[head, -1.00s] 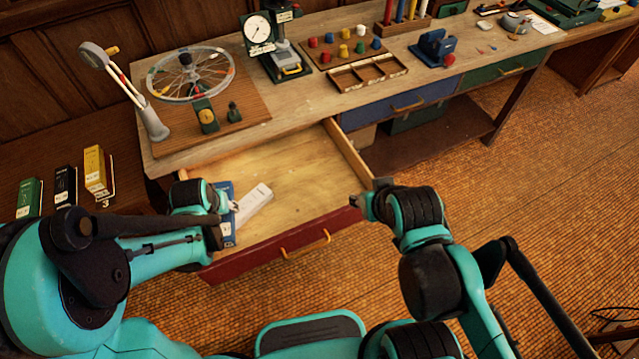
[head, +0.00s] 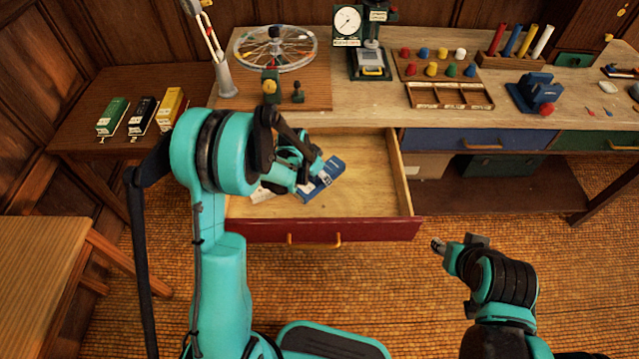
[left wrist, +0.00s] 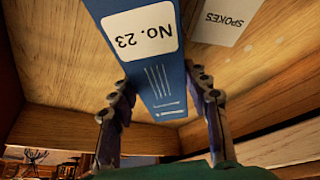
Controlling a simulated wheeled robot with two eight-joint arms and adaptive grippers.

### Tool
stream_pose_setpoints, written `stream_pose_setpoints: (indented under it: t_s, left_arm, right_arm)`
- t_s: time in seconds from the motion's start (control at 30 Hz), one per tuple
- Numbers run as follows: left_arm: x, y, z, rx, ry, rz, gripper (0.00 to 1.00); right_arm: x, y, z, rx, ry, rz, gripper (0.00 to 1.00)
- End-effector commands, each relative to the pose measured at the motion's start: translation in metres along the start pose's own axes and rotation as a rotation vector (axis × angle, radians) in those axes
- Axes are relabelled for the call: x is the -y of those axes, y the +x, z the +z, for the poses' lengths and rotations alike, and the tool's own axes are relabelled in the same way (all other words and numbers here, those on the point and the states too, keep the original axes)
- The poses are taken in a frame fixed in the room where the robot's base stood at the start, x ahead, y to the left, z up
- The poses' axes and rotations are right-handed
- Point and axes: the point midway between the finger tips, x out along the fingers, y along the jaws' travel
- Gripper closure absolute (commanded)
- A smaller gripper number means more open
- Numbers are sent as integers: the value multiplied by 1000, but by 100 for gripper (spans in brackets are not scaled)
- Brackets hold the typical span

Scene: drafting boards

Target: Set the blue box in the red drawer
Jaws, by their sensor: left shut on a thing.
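The blue box (head: 326,178), with a white "No. 23" label (left wrist: 139,31), is over the inside of the open red drawer (head: 266,232). It is tilted in the head view. My left gripper (head: 314,167) is shut on it, with one finger on each side of the box in the left wrist view (left wrist: 165,95). I cannot tell whether the box touches the drawer floor. My right gripper (head: 438,246) is in front of the drawer's right corner, away from the box; its finger opening is unclear.
A white box marked "SPOKES" (left wrist: 222,18) lies in the drawer, partly hidden by my left arm in the head view (head: 261,194). The drawer's right part is bare. The worktop (head: 350,112) above holds a wheel stand (head: 273,85), a dial gauge (head: 347,22) and a compartment tray (head: 450,96).

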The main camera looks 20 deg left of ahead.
Motion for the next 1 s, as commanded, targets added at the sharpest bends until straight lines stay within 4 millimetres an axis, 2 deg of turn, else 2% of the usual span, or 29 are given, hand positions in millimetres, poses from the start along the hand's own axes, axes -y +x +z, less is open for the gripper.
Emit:
stream_pose_setpoints:
  t_s: [0.2,0.57,0.6,0.67,1.0]
  left_arm:
    - [0,30,12,0,-1,0,91]
    - [0,32,14,0,-1,0,91]
    - [0,32,14,0,-1,0,48]
    - [0,32,13,0,-1,0,33]
    - [0,30,12,0,-1,0,33]
  right_arm:
    - [0,12,8,0,0,0,60]
    - [0,14,10,0,0,0,60]
    - [0,14,10,0,0,0,60]
    - [0,13,9,0,0,0,60]
    - [0,11,8,0,0,0,60]
